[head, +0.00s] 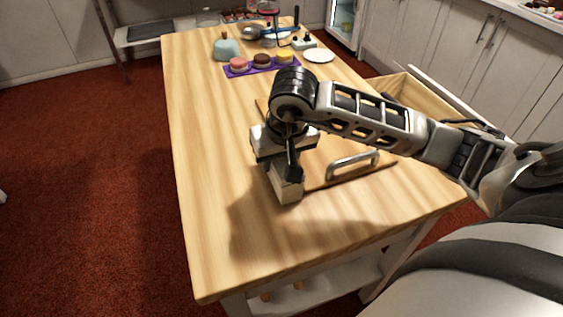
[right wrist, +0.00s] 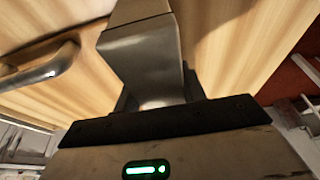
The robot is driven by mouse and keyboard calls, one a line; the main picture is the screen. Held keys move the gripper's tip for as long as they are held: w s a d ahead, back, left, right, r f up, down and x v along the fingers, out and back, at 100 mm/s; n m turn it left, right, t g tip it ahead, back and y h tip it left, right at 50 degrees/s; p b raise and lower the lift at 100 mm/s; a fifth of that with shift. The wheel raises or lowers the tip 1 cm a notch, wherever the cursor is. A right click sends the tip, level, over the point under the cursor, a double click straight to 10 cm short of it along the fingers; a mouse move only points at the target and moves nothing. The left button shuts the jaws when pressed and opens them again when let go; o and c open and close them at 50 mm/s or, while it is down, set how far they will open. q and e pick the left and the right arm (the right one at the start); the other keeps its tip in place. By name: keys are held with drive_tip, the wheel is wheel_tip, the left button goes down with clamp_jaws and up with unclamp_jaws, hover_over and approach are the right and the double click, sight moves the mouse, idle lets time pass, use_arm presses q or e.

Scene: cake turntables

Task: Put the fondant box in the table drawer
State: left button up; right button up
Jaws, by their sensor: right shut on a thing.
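My right gripper (head: 288,170) is low over the near middle of the wooden table, shut on a small pale box, the fondant box (head: 289,191). In the right wrist view the box (right wrist: 142,55) stands out between the fingers, above the wood. I cannot tell whether it touches the tabletop. The table drawer (head: 425,97) is pulled open at the table's right side, with a pale front; my right arm hides part of it. My left gripper is not in view.
A wooden board with a metal handle (head: 352,163) lies beside the gripper on the table (head: 215,240). Farther back are a purple tray (head: 238,73) with small cakes, a white plate (head: 319,56) and a pale teal object (head: 227,49). The table's near left is clear.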

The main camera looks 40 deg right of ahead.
drive_tip(key=shift+f, duration=0.1)
drive_tip(key=o, duration=0.9)
drive_tip(key=shift+f, duration=0.15)
drive_tip(key=o, duration=0.5)
drive_tip(key=shift+c, duration=0.2)
